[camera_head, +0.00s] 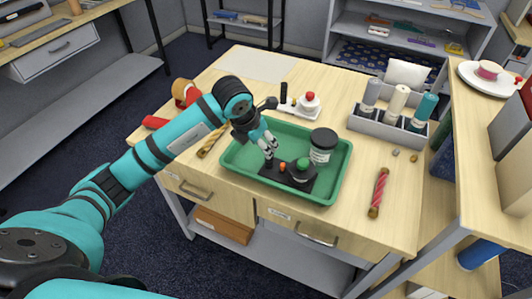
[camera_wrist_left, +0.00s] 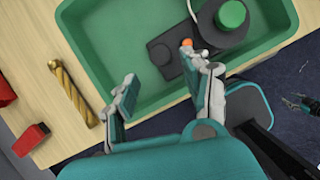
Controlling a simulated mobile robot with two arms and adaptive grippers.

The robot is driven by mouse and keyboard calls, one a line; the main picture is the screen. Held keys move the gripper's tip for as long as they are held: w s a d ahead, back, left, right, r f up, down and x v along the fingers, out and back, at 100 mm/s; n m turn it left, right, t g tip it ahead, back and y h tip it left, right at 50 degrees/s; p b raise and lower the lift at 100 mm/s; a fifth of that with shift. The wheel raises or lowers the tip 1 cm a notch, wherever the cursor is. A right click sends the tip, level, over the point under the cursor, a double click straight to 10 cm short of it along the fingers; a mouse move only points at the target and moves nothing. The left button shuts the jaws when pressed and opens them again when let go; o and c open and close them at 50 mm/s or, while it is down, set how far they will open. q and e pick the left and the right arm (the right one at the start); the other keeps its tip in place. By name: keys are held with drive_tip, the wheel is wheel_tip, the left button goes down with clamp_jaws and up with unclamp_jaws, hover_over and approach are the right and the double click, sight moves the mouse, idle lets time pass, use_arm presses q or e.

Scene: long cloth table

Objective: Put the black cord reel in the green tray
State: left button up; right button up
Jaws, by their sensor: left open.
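The black cord reel (camera_head: 289,175), with a green knob and an orange button, lies in the green tray (camera_head: 340,182). The reel also shows in the left wrist view (camera_wrist_left: 170,60), inside the tray (camera_wrist_left: 90,40). My left gripper (camera_head: 268,148) is open over the tray, by the reel's left end. In the left wrist view its fingers (camera_wrist_left: 165,95) are apart with nothing between them. One fingertip overlaps the reel near the orange button; I cannot tell whether they touch. What seems to be my right gripper (camera_wrist_left: 298,103) shows small at that view's right edge, its jaws unclear.
A jar with a black lid (camera_head: 322,146) stands in the tray right of the reel. A white device with a red knob (camera_head: 304,104) is behind. A grey bottle holder (camera_head: 380,127) and a red twisted rod (camera_head: 378,192) are right. A golden drill bit (camera_head: 212,140) lies left.

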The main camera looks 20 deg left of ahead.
use_arm(q)
drive_tip(key=v, duration=0.3)
drive_tip(key=shift+s+r, duration=0.15)
drive_tip(key=shift+r, duration=0.2)
